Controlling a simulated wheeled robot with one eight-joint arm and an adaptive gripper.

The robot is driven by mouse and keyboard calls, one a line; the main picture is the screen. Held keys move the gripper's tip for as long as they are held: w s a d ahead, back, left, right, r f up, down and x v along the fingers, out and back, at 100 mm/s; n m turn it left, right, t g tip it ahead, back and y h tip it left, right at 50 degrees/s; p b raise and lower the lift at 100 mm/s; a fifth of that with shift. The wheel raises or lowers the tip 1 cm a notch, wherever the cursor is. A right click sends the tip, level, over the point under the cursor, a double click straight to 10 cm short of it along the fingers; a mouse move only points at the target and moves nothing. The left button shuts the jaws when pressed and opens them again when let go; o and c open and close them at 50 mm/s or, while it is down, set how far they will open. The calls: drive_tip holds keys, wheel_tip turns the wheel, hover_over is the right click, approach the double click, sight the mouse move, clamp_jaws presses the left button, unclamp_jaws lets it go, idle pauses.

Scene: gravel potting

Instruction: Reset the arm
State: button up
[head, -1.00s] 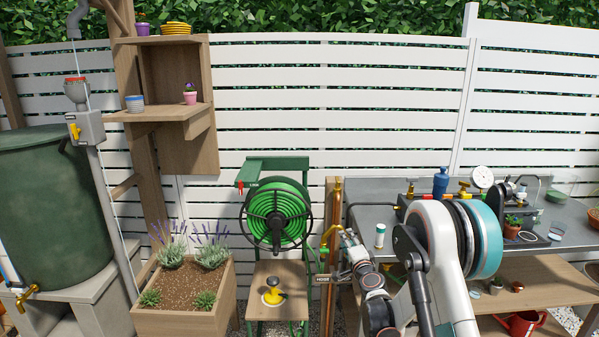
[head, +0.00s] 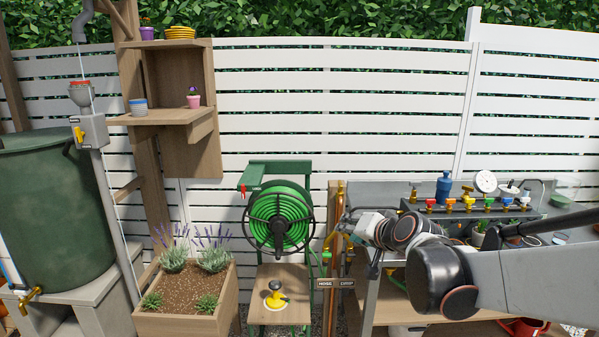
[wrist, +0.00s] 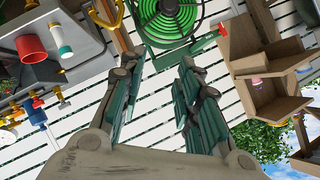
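My gripper (wrist: 160,62) is open in the wrist view, with its two dark green-padded fingers well apart. Nothing shows between the fingers; the white slatted fence is visible through the gap. In the head view my arm comes in low from the right edge, and its wrist end is in front of the left part of the metal bench. The finger state is too small to tell there.
The green hose reel (head: 280,222) stands left of my wrist. A planter (head: 185,325) and a wooden shelf (head: 160,118) are farther left.

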drive_tip(key=s+d+f+n+g+h, duration=0.1)
drive_tip(key=s+d, duration=0.1)
drive_tip(key=s, duration=0.8)
drive_tip(key=s+d+f+n+g+h, duration=0.1)
drive_tip(key=s+d+f+n+g, duration=0.1)
drive_tip(key=s, duration=0.8)
drive_tip(key=s+d+f+n+g+h, duration=0.1)
drive_tip(key=s+d+f+g+h, duration=0.1)
drive_tip(key=s, duration=0.9)
drive_tip(key=shift+d+f, duration=0.25)
drive_tip(key=shift+d, duration=0.25)
